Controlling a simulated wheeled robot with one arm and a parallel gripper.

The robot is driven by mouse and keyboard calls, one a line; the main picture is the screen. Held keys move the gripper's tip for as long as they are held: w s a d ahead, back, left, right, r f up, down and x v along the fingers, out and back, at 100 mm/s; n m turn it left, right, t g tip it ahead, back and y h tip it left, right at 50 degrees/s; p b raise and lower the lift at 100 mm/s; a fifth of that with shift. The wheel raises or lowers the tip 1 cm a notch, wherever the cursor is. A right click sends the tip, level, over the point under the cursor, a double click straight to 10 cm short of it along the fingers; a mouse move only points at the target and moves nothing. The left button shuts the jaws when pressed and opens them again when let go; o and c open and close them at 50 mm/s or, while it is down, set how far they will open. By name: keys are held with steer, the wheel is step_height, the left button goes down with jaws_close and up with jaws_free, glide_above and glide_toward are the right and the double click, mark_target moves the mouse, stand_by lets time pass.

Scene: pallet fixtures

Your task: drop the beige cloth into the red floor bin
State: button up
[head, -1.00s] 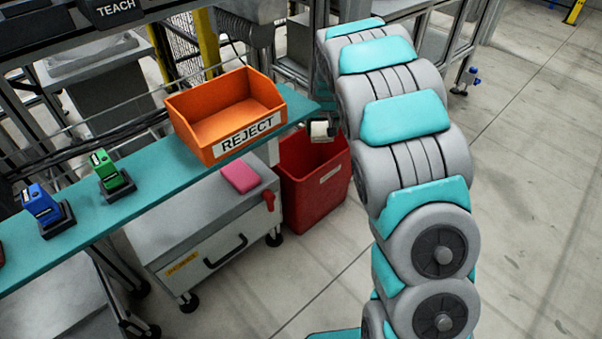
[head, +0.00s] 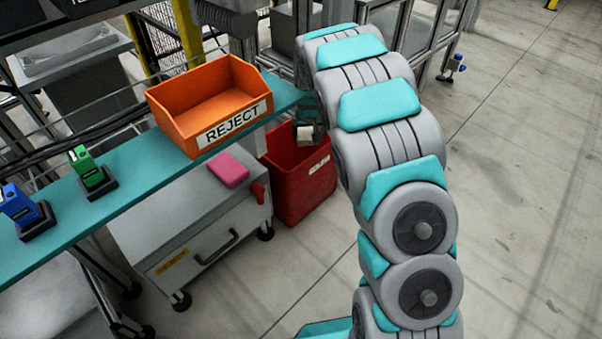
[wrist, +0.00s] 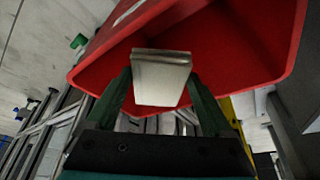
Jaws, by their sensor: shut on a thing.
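The beige cloth (head: 306,134) is a small folded block above the opening of the red floor bin (head: 301,195). In the wrist view the cloth (wrist: 160,79) sits between the two dark green fingers of my gripper (wrist: 163,92), which is shut on it. The red bin (wrist: 245,45) fills the upper part of the wrist view, its rim close behind the cloth. In the head view my gripper is mostly hidden behind my arm. The bottom of the bin is hidden.
An orange REJECT bin (head: 193,117) stands on the teal shelf (head: 139,173) left of the red bin. A grey wheeled cabinet (head: 175,215) with a pink block (head: 229,169) on top stands beside the bin. Green (head: 84,165) and blue (head: 17,205) devices stand on the shelf. Floor at right is clear.

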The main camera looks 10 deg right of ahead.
steer(key=o, duration=1.1)
steer(key=shift+c, duration=0.2)
steer(key=shift+r, duration=0.1)
steer(key=v, duration=0.7)
steer(key=shift+s+r, duration=0.2)
steer(key=shift+r, duration=0.1)
